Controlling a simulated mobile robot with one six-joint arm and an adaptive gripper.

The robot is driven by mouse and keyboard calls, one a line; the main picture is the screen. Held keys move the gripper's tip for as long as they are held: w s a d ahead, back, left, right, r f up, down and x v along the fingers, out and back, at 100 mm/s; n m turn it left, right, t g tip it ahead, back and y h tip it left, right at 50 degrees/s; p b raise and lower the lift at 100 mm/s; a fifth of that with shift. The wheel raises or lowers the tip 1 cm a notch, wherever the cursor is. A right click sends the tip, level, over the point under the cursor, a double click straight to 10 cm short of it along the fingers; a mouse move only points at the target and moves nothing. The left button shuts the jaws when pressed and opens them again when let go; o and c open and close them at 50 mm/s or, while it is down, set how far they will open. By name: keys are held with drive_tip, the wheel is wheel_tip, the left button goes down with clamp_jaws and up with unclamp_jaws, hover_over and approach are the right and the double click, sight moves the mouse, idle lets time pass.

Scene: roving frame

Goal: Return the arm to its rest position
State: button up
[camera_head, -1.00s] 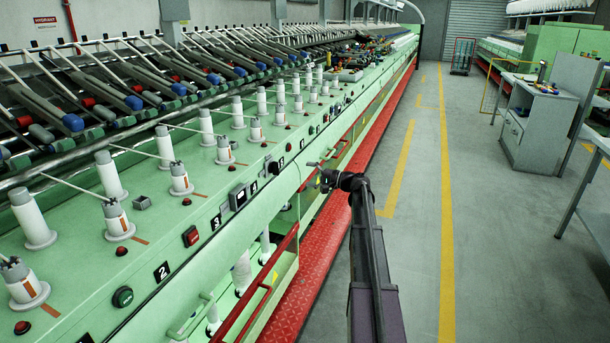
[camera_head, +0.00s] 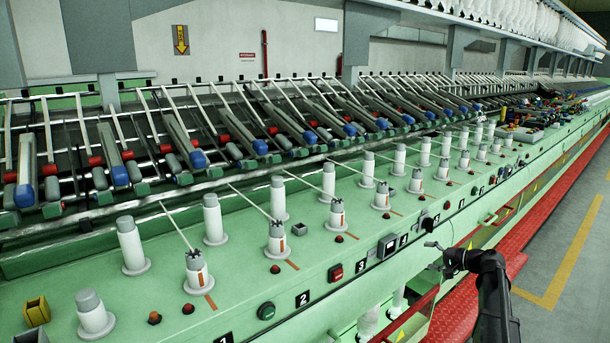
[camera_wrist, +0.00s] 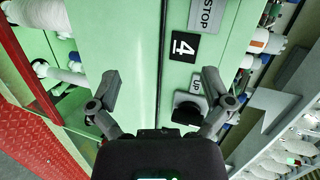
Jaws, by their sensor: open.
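My gripper (camera_head: 438,256) is at the lower right of the head view, beside the front edge of the long green machine (camera_head: 340,290). My dark arm (camera_head: 494,300) comes up from the bottom edge behind it. In the wrist view my gripper (camera_wrist: 160,84) has its two grey fingers spread wide apart, with nothing between them. Behind them is the green machine front with a label 4 (camera_wrist: 185,47), a STOP label (camera_wrist: 207,14) and a black knob (camera_wrist: 188,108) near the right finger. No contact with the machine is clear.
White bobbins (camera_head: 130,245) on posts line the machine top, with buttons such as the green one (camera_head: 266,311) along its front. A red step (camera_head: 470,308) runs along its foot. Grey floor with a yellow line (camera_head: 575,260) lies open at the right.

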drive_tip(key=s+a+f+n+g+h+p, duration=0.2)
drive_tip(key=s+a+g, duration=0.1)
drive_tip(key=s+a, duration=0.5)
drive_tip(key=s+a+f+n+g+h+p, duration=0.2)
drive_tip(key=s+a+f+g, duration=0.3)
drive_tip(key=a, duration=0.6)
drive_tip(key=s+a+r+n+g+h+p, duration=0.1)
drive_tip(key=s+a+n+h+p, duration=0.1)
drive_tip(key=s, duration=0.6)
drive_tip(key=s+a+r+n+g+h+p, duration=0.1)
drive_tip(key=s+h, duration=0.3)
drive_tip(key=s, duration=0.4)
drive_tip(key=shift+s+a+r+n+h+p, duration=0.15)
drive_tip(key=shift+a+n+h+p, duration=0.2)
drive_tip(key=shift+a, duration=0.35)
